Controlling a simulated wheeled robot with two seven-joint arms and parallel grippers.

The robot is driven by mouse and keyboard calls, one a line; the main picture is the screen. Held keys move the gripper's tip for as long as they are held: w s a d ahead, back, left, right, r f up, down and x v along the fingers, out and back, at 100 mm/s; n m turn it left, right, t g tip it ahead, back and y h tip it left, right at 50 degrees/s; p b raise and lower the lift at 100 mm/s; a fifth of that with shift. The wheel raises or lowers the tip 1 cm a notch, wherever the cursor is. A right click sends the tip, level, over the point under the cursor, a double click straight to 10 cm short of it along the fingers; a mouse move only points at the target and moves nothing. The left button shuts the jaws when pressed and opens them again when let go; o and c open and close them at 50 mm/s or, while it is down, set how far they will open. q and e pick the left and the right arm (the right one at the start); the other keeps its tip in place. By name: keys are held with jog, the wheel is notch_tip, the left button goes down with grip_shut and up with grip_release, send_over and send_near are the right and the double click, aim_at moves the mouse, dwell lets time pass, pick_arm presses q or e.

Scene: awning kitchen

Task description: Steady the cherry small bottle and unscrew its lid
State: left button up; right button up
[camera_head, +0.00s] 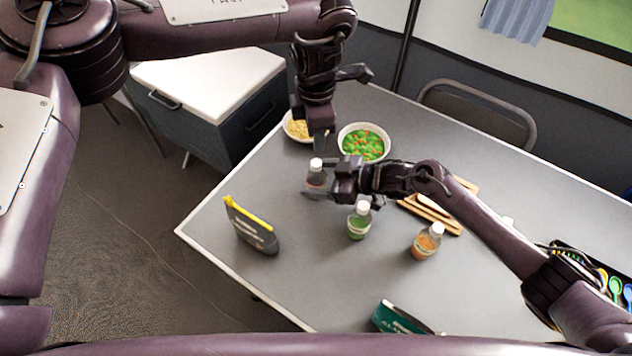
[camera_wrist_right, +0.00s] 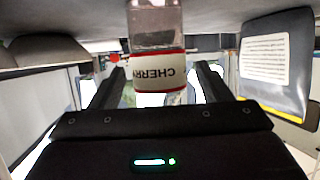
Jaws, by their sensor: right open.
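The cherry small bottle (camera_head: 316,177) stands upright on the table, with a white lid (camera_head: 316,163) on top. In the right wrist view its CHERRY label (camera_wrist_right: 158,78) appears upside down. My right gripper (camera_head: 319,182) reaches in from the right, low at the bottle. Its open fingers (camera_wrist_right: 158,85) lie on either side of the bottle, with gaps showing between them and it. My left gripper (camera_head: 319,140) points down just above and behind the lid, apart from it. Its fingers are dark and overlap, so its opening is unclear.
A green bottle (camera_head: 359,222) and an orange bottle (camera_head: 427,242) stand nearby. A yellow-topped pouch (camera_head: 250,228) stands to the left. Bowls of vegetables (camera_head: 364,142) and yellow food (camera_head: 298,127) sit behind. A wooden board (camera_head: 440,214) lies right. The front table area is mostly clear.

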jog(key=shift+w+a+f, duration=0.1)
jog(key=shift+w+a, duration=0.05)
jog(key=shift+a, duration=0.1)
